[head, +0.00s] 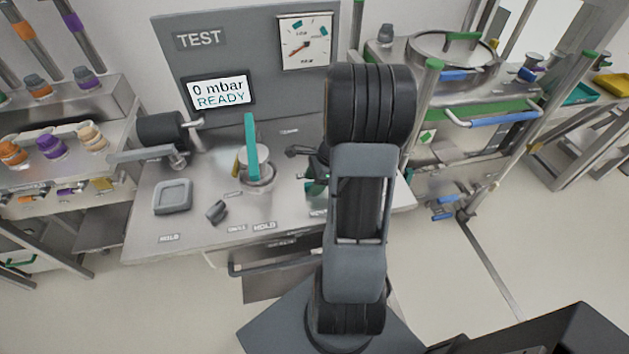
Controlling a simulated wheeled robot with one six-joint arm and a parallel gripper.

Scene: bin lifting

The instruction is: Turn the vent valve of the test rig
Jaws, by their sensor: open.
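The test rig is a grey bench top (200,232) with an upright panel (190,62) marked TEST. Its screen (220,92) reads "0 mbar READY". A round-dial gauge (306,43) with a red needle is at the panel's upper right. A dark handle-like part (297,151) and a teal part (314,186) show just left of my arm and are partly hidden by it. I cannot tell for sure which part is the vent valve. A round metal fitting (258,180) has an upright teal lever. My gripper is not visible; my arm covers the rig's right part.
A black cylinder on a metal bracket (160,131), a grey square tray (173,197) and a small dark piece (216,211) are on the bench. A rack (60,178) with coloured caps stands left. A metal vessel frame (434,64) stands right.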

